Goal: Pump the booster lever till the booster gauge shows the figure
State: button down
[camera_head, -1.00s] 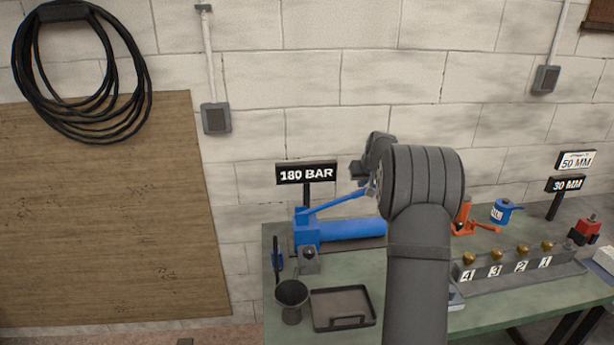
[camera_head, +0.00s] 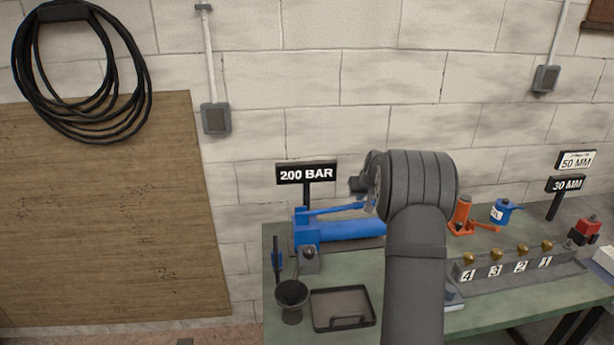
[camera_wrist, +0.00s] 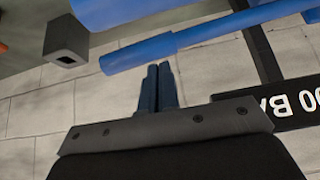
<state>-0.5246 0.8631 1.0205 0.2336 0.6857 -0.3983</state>
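The booster (camera_head: 345,231) is a blue cylinder unit at the back left of the bench. Its blue lever (camera_head: 335,209) slopes slightly up to the right, and its far end is hidden behind my arm. The black booster gauge sign (camera_head: 307,174) reads 200 BAR. In the wrist view the lever (camera_wrist: 190,40) crosses just beyond my gripper (camera_wrist: 160,68). The fingers are together with only a thin line between them and hold nothing. The fingertips are at or very near the lever; contact is unclear. The gauge sign (camera_wrist: 295,105) shows upside down there.
A dark cup (camera_head: 291,299) and a tray (camera_head: 343,308) stand at the front left.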

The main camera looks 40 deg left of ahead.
jog(key=shift+f, duration=0.9)
jog(key=shift+r, duration=3.55)
jog(key=shift+r, duration=2.55)
jog(key=shift+f, duration=0.1)
